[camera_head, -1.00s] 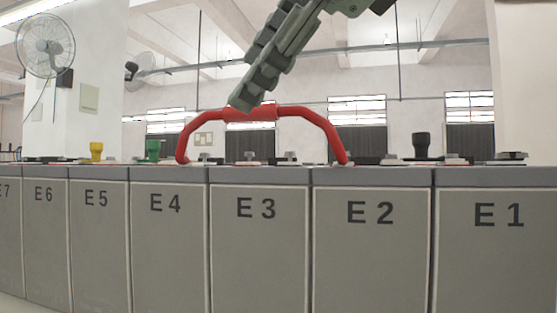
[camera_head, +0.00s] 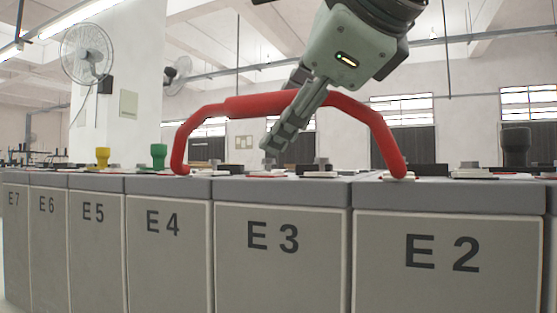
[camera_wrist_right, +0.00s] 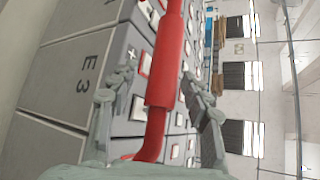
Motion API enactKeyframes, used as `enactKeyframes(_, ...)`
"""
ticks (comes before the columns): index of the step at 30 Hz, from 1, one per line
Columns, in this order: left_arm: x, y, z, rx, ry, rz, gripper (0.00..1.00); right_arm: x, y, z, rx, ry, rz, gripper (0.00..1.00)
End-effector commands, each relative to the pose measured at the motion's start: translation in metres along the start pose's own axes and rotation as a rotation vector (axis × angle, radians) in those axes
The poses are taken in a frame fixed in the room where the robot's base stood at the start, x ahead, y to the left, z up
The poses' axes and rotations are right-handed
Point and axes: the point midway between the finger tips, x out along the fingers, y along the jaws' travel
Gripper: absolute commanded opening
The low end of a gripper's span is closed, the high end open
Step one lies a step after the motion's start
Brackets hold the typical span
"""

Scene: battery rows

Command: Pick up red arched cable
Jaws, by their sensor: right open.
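The red arched cable (camera_head: 250,104) stands upright like a handle over the battery row, with one foot above E4 and the other above E2. Its thicker middle sleeve also shows in the right wrist view (camera_wrist_right: 165,75). My right gripper (camera_head: 283,135) comes down from the upper right, with one finger crossing in front of the arch and reaching below its top. In the wrist view, its open fingers (camera_wrist_right: 160,85) lie on either side of the cable. A gap shows beside the sleeve. The other finger is mostly hidden in the head view. My left gripper is not in view.
Grey batteries labelled E2 (camera_head: 445,255) to E7 stand in a close row. Yellow (camera_head: 102,157), green (camera_head: 158,155) and black (camera_head: 515,147) terminal caps stick up from their tops. A wall fan (camera_head: 87,55) hangs far behind.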

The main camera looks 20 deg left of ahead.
Motion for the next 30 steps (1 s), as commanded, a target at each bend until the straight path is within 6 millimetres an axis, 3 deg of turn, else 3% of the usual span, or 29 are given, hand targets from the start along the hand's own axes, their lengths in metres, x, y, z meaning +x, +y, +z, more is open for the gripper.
enactKeyframes(4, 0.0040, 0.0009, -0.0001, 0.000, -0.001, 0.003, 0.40, 0.0122, 0.0002, 0.0001, 0.000, -0.001, 0.000, 0.48)
enactKeyframes(11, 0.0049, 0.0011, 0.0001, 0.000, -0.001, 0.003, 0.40, 0.0133, 0.0006, -0.0002, 0.000, -0.001, 0.000, 0.47)
enactKeyframes(22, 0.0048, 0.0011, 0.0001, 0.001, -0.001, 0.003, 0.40, 0.0129, 0.0005, -0.0001, 0.000, -0.001, 0.000, 0.01)
enactKeyframes(30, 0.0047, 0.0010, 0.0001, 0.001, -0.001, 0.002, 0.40, 0.0128, 0.0006, -0.0001, 0.000, -0.001, 0.000, 0.00)
